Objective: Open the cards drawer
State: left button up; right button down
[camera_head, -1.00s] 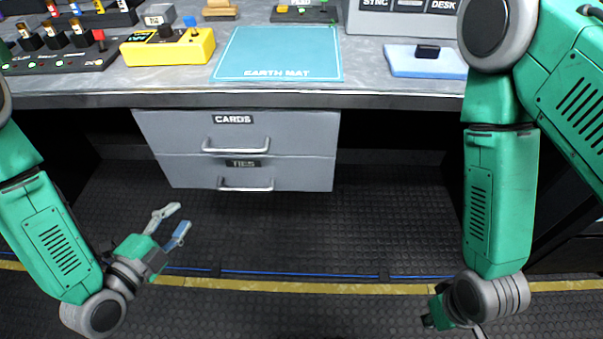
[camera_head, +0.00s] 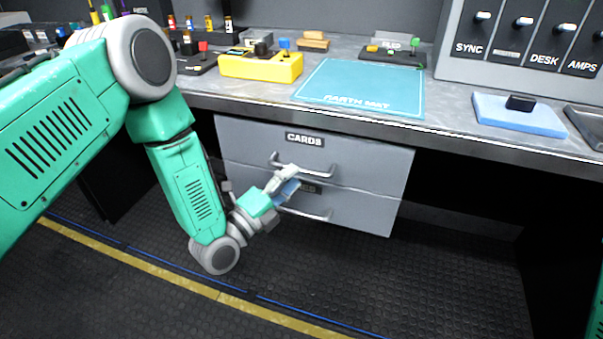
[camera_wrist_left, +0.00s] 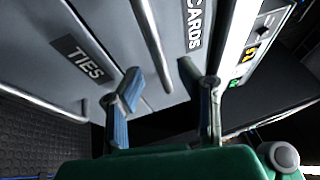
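The grey cards drawer (camera_head: 350,150) is the upper one under the desk, and its front looks flush and closed. Its metal bar handle (camera_head: 318,175) sits below the CARDS label (camera_head: 305,139). My left gripper (camera_head: 292,180) is in front of the drawers, just below the left part of this handle. In the left wrist view my left gripper (camera_wrist_left: 163,72) is open, with its two fingers apart. The handle (camera_wrist_left: 152,42) runs down into the gap between the fingertips there. I cannot tell whether they touch it. My right gripper is out of view.
The ties drawer (camera_head: 360,212) with its own handle (camera_head: 305,214) is directly below, partly behind my left gripper. The desk edge (camera_head: 450,141) overhangs the drawers. On the desk are a blue mat (camera_head: 360,88) and a yellow box (camera_head: 260,66). The floor in front is clear.

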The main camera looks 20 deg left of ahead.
pick_arm(q)
jog(key=shift+w+r, duration=0.2)
jog(key=shift+w, duration=1.25)
jog(key=shift+d, duration=0.55)
grip_shut()
jog(key=shift+a, duration=0.2)
